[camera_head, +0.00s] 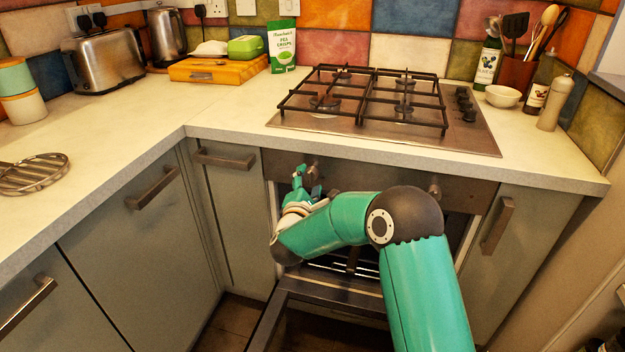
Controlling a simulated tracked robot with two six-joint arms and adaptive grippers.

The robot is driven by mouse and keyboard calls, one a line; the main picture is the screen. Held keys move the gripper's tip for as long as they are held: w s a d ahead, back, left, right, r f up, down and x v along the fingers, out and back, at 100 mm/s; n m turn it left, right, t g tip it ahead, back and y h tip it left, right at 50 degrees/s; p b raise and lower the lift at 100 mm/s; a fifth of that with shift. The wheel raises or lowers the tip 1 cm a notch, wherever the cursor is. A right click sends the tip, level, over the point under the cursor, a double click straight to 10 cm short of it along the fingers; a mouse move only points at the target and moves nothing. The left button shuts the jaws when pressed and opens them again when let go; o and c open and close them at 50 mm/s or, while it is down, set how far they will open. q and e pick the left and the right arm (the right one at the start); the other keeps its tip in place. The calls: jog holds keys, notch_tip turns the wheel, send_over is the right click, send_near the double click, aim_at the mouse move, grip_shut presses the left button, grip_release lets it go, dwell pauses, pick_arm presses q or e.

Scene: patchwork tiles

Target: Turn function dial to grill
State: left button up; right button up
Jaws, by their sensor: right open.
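The oven's dark control panel (366,182) is under the hob counter. One dial (316,165) shows at its left part, partly hidden by my right gripper. Another dial (435,190) shows at its right part. Dial markings are too small to read. My right gripper (306,178) is open at the left dial, its fingers pointing up toward the panel. I cannot tell whether it touches the dial. My left gripper is not in view.
The oven door (335,290) hangs open below the arm, with a rack (352,262) inside. A gas hob (375,105) sits on the counter above. A cabinet handle (497,226) sticks out at the right, and another (224,160) at the left.

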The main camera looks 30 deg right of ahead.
jog(key=shift+w+d, duration=0.4)
